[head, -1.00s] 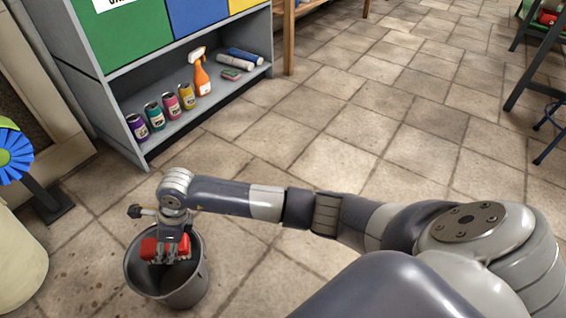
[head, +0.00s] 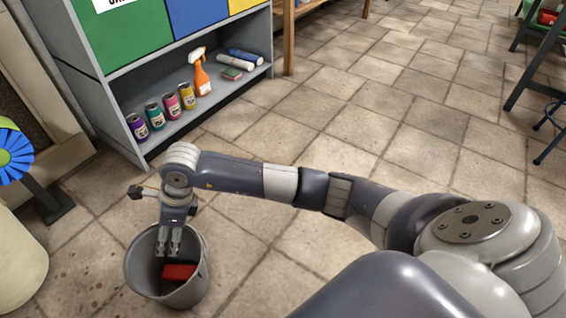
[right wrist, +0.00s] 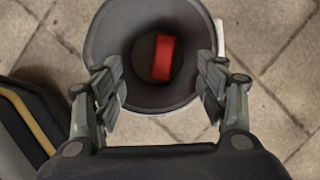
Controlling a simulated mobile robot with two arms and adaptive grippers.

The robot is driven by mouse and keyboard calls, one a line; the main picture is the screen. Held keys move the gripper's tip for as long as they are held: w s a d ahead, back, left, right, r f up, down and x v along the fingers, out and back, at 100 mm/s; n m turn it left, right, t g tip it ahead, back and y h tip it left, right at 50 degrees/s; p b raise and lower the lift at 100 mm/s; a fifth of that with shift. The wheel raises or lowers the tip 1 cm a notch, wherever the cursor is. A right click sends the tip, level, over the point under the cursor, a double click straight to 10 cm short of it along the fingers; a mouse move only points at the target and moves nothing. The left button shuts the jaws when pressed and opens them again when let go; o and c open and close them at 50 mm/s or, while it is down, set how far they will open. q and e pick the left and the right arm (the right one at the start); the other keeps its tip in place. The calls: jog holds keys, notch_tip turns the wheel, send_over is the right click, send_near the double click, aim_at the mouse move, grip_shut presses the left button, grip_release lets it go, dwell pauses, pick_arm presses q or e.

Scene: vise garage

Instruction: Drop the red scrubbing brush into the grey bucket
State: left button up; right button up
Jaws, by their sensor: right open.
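The red scrubbing brush (head: 179,272) lies inside the grey bucket (head: 190,293), which stands on the tiled floor at the lower left of the head view. In the right wrist view the brush (right wrist: 163,57) rests down in the bucket (right wrist: 110,40), apart from the fingers. My right gripper (head: 169,250) is above the bucket opening, pointing down. In the right wrist view my right gripper (right wrist: 163,90) has its fingers spread wide with nothing between them. My left gripper is not in view.
A grey shelf (head: 165,128) at the upper left holds several cans, an orange spray bottle (head: 201,77), a sponge and rolls. A pale rounded object (head: 18,255) and a blue fan-like item (head: 14,155) stand left of the bucket.

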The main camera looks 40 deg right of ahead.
jog(key=v, duration=0.5)
jog(key=shift+r, duration=0.1)
